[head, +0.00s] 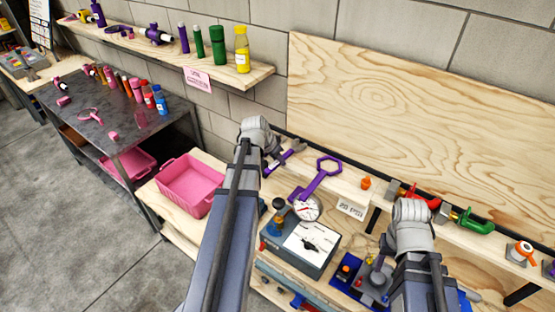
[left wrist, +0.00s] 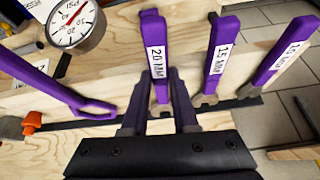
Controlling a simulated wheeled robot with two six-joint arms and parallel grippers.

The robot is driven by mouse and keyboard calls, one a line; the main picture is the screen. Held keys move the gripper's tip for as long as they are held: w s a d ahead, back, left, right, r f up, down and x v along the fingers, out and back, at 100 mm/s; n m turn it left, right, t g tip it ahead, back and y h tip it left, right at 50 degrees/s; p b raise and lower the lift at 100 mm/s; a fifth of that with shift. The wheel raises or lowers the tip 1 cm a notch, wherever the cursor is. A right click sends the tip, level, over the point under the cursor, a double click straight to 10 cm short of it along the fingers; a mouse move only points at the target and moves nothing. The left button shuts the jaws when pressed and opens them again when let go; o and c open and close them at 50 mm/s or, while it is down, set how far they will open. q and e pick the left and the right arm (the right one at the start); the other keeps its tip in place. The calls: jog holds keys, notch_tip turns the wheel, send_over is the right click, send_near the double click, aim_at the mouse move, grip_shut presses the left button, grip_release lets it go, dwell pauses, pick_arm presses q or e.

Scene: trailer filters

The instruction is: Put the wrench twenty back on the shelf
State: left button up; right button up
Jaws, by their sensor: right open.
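The wrench twenty (left wrist: 158,60), purple with a "20 MM" label, lies between the fingers of my left gripper (left wrist: 161,75) in the left wrist view. The fingers are close along both sides of its handle; whether they press on it I cannot tell. In the head view my left gripper (head: 268,155) is over the wooden shelf (head: 345,185), beside a purple wrench with a grey jaw (head: 287,157). Wrenches labelled 15 MM (left wrist: 221,50) and 10 MM (left wrist: 282,52) lie to its right in the left wrist view. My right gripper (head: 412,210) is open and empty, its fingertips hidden.
A purple ring-ended tool (head: 319,177) and a round gauge (head: 306,208) are right of my left gripper. A pink bin (head: 190,185) stands at left. A plywood board (head: 420,110) rises behind.

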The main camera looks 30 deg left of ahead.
pick_arm(q)
jog(key=shift+o, duration=1.1)
jog(key=shift+s+d+f+g, duration=0.3)
jog(key=shift+s+f, duration=0.1)
jog(key=shift+s, duration=0.25)
jog(key=shift+w+r+p, duration=0.1)
jog(key=shift+r+p, duration=0.4)
jog(key=shift+p, duration=0.45)
jog(key=p+v, duration=0.3)
jog(key=v, duration=0.1)
jog(key=p+v, duration=0.2)
jog(key=shift+a+r+p, duration=0.3)
jog(key=shift+p, duration=0.05)
jog(key=shift+r+p, duration=0.25)
jog(key=shift+p, duration=0.05)
jog(key=shift+a+r, duration=0.1)
jog(key=shift+a, duration=0.05)
pick_arm(e)
notch_tip(320, 180, up, 7)
jog(key=w, duration=0.1)
jog(key=shift+a+r, duration=0.15)
jog(key=shift+a, duration=0.1)
